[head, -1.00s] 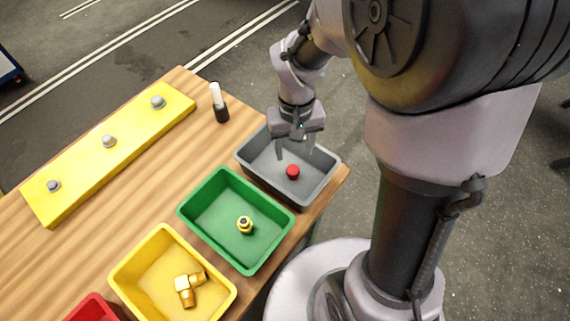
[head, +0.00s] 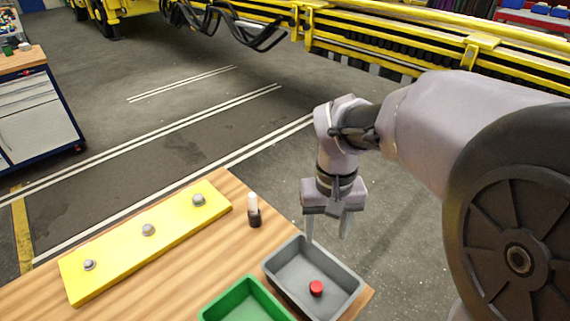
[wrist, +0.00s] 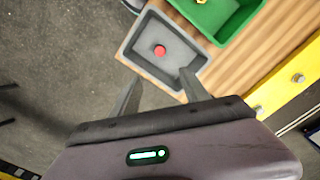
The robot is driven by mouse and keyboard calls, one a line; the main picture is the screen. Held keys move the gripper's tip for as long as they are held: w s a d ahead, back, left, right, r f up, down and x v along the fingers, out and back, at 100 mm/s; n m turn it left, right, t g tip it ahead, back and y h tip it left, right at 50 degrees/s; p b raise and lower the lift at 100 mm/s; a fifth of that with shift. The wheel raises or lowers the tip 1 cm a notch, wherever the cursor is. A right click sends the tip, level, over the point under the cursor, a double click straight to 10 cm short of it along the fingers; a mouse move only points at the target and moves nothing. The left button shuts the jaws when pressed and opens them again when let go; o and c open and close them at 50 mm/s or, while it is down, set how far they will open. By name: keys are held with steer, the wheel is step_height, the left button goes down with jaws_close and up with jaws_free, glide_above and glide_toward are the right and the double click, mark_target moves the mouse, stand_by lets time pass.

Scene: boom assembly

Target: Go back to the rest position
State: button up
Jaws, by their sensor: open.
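My gripper (head: 327,228) is open and empty, with its two fingers pointing down. In the head view it hangs above the far edge of the grey bin (head: 345,275). A red cap-like piece (head: 316,288) lies in that bin, apart from the fingers. In the wrist view my gripper (wrist: 157,88) shows its spread fingers at the near side of the grey bin (wrist: 136,52), with the red piece (wrist: 160,50) beyond them.
The green bin (head: 225,302) stands beside the grey one. A yellow plate (head: 115,255) with three grey knobs and a small black-and-white bottle (head: 254,212) are on the wooden table (head: 190,285). Open floor lies beyond, with yellow boom machinery (head: 400,45) at the back.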

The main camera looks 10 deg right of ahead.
steer(key=s+a+f+m+t+y+b, duration=0.1)
steer(key=s+a+t+b, duration=0.1)
steer(key=s, duration=0.4)
steer(key=s+a+f+m+t+y+b, duration=0.1)
steer(key=s+a+m+t+b, duration=0.1)
steer(key=s+b, duration=0.4)
steer(key=shift+s+m+t+b, duration=0.3)
steer(key=shift+s+t+b, duration=0.1)
steer(key=shift+t, duration=0.5)
stand_by(0.5)
